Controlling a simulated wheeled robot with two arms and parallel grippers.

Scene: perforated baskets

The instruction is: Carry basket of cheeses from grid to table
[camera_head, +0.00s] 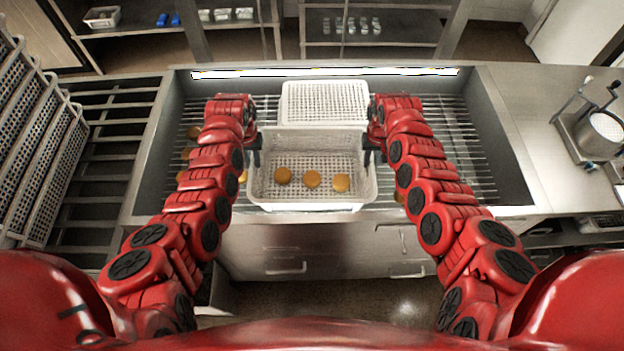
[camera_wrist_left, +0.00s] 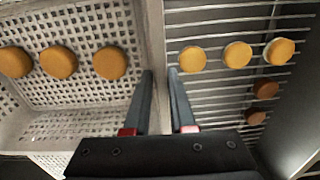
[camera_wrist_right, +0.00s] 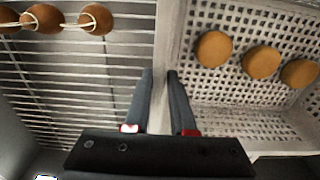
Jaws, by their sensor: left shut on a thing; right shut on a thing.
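The white perforated basket (camera_head: 312,204) is in the middle of the head view, over the wire grid (camera_head: 455,140). Three round orange cheeses (camera_head: 312,179) lie in a row on its floor. My left gripper (camera_head: 256,150) is shut on the basket's left wall; the left wrist view shows its fingers (camera_wrist_left: 159,85) on either side of the rim. My right gripper (camera_head: 372,150) is shut on the right wall, and the right wrist view shows its fingers (camera_wrist_right: 159,85) around that rim. I cannot tell whether the basket touches the grid.
A second white perforated basket (camera_head: 325,103) is just behind. Loose cheeses lie on the grid at left (camera_wrist_left: 238,54); string-tied brown ones (camera_wrist_right: 95,19) show on the right. The steel table (camera_head: 530,105) at right has a metal device (camera_head: 600,130) on it. Stacked racks (camera_head: 40,150) stand left.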

